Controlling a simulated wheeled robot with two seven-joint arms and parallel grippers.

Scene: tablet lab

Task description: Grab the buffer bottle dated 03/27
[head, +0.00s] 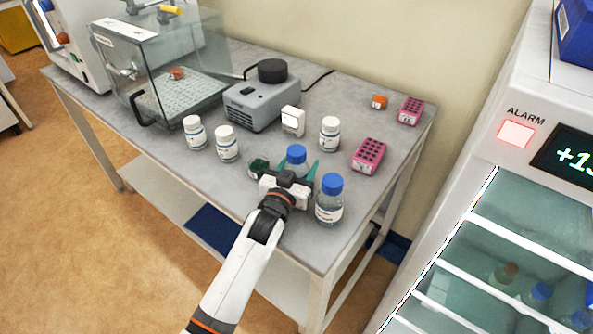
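Two blue-capped clear bottles stand near the table's front right edge. One bottle (297,155) is directly beyond my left gripper (296,172), whose teal fingertips stand apart at either side of it. The gripper body hides its lower part and label, and I cannot tell whether the fingers touch it. The other blue-capped bottle (330,200) stands upright just right of the gripper, with a white label. Its date is too small to read. My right gripper is not in view.
White-capped bottles (227,145), a dark green-topped jar (259,167), a grey device (262,98) and pink racks (369,156) share the grey table (190,178). A glass-walled box (170,85) stands back left. A glass-fronted cabinet (520,220) with more bottles is at right.

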